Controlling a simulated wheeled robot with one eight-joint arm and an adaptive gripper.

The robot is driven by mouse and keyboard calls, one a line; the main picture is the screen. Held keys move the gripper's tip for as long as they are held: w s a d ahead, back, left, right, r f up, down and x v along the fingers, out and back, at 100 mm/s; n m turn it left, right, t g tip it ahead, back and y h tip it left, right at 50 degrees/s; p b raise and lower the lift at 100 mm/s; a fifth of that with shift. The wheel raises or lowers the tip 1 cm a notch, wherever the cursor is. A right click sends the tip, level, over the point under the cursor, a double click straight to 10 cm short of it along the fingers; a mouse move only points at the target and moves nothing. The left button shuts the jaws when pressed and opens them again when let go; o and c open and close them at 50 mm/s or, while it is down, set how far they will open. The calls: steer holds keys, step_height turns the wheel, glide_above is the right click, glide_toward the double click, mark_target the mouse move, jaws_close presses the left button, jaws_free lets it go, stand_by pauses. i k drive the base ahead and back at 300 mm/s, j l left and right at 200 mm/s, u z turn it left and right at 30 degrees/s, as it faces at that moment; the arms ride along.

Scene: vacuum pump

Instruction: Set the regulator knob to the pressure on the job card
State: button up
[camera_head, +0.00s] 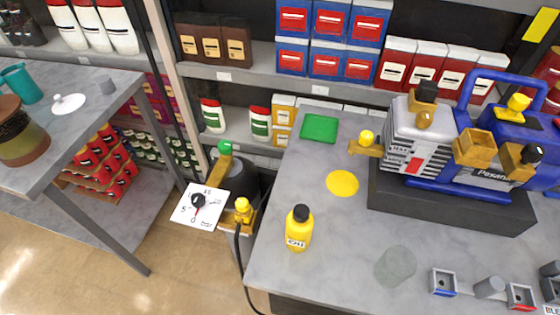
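A white dial plate (183,212) with "0", "5" and "10" marks stands low in the gap between the two tables. A round black knob (198,200) sits at its middle, with a short red pointer whose exact reading is too small to tell. Beside it are a dark cylinder, a green-capped brass fitting (224,150) and a yellow-capped brass fitting (243,210). A black hose runs down from there. No job card can be made out; a white label (551,310) is cut off at the lower right corner. My gripper is not in view.
The right table (300,175) holds a yellow oil bottle (298,230), a clear cup (395,266), a green tray (319,128), a yellow disc (342,183) and a blue-framed pump (430,150). The left table (90,125) holds a teal mug and jar. Stocked shelves stand behind.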

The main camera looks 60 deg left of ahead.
mark_target(198, 200)
steer(key=u, duration=0.45)
steer(key=k+u, duration=0.15)
steer(key=u, duration=0.7)
steer(key=k+j+u, duration=0.1)
steer(key=u, duration=0.75)
steer(key=j, duration=0.05)
